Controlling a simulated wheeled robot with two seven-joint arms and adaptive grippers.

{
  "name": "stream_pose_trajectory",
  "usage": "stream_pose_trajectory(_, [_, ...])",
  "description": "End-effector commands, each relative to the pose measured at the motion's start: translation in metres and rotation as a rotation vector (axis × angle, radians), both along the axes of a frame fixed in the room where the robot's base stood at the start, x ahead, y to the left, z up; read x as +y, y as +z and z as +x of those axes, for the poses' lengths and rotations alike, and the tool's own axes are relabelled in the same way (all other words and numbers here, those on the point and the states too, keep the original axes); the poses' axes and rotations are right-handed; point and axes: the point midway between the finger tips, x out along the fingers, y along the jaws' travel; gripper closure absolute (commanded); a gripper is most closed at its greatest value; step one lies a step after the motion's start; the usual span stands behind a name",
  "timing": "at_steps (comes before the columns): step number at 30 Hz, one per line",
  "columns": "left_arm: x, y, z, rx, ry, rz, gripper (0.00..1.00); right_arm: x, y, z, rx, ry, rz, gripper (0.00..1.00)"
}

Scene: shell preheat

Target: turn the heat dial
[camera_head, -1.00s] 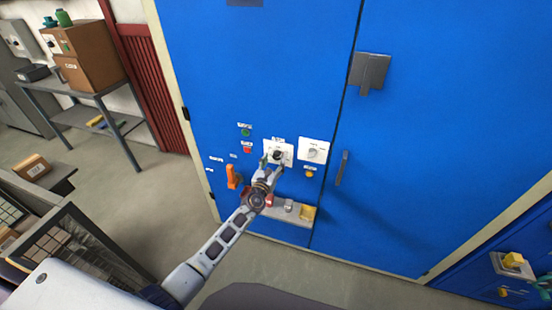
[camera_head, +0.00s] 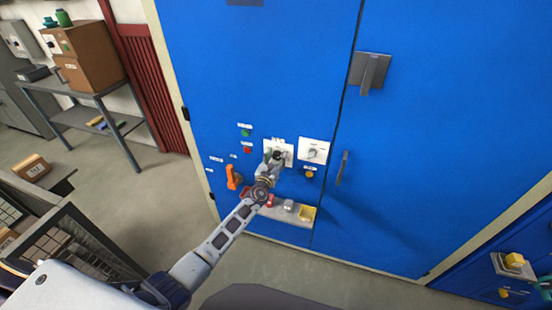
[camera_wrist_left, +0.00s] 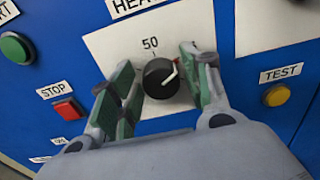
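In the head view the dial (camera_head: 277,155) is partly hidden by my left gripper (camera_head: 276,158). In the left wrist view my left gripper (camera_wrist_left: 165,92) is open, with one green-padded finger on each side of the knob. The fingers sit close to it; I cannot tell whether they touch it. My right gripper is not in view.
A green START button (camera_wrist_left: 15,47), a red STOP button (camera_wrist_left: 67,109) and a yellow TEST button (camera_wrist_left: 277,95) surround the dial plate. A second white plate with a knob (camera_head: 313,152) is to the right. An orange handle (camera_head: 232,177) and a small shelf (camera_head: 270,211) are lower down.

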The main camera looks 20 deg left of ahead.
Motion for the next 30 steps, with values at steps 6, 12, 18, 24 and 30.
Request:
stream_pose_trajectory(6, [0.0,0.0,0.0,0.0,0.0,0.0,0.85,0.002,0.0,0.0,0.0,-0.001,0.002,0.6])
stream_pose_trajectory(12, [0.0,0.0,0.0,0.0,0.0,-0.005,0.88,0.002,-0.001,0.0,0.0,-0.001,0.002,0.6])
stream_pose_trajectory(18, [0.0,-0.001,0.0,0.001,0.0,-0.041,0.88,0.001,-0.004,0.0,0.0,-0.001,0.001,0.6])
stream_pose_trajectory(24, [0.001,-0.002,0.0,0.004,0.0,-0.124,0.88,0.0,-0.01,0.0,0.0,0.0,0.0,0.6])
stream_pose_trajectory(30, [0.001,-0.002,0.0,0.009,-0.001,-0.257,0.88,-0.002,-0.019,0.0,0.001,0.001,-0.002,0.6])
